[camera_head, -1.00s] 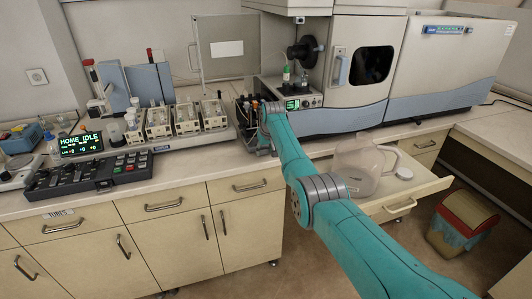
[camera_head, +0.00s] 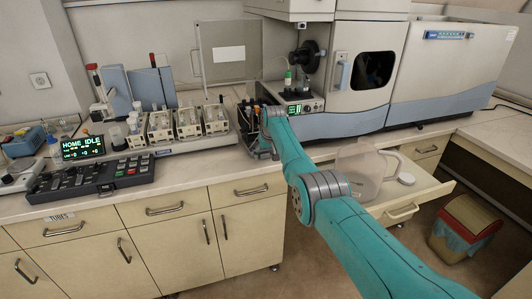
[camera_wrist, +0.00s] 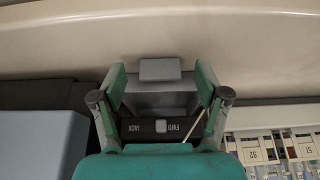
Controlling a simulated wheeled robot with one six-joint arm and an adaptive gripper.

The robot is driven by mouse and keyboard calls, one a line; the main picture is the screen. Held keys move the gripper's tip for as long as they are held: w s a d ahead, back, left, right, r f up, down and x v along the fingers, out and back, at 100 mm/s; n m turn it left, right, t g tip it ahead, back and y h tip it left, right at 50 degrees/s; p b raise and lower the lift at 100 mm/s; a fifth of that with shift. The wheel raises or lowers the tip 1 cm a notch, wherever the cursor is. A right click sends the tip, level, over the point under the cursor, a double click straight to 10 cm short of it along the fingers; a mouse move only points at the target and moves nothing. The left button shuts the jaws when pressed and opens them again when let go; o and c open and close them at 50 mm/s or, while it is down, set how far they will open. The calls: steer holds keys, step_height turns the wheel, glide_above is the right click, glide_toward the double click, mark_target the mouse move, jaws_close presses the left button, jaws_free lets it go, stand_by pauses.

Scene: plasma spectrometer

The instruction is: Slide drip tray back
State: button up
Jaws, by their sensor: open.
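My gripper (camera_wrist: 160,80) is open in the wrist view, with one green finger on each side of a grey block with a raised tab (camera_wrist: 160,69). This grey piece may be the drip tray; I cannot tell for sure. Whether the fingers touch it is unclear. In the head view my arm reaches to the bench beside the small bottles, left of the torch unit, and hides the gripper's fingers and the tray.
A rack with numbered labels (camera_wrist: 285,147) is close on the right in the wrist view, and a pale blue-grey block (camera_wrist: 38,145) on the left. An open drawer (camera_head: 425,195) holds a clear jug (camera_head: 366,172).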

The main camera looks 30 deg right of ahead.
steer(key=shift+r, duration=0.1)
steer(key=v, duration=1.1)
steer(key=shift+s+r, duration=0.2)
steer(key=shift+r, duration=0.15)
steer(key=shift+a, duration=0.1)
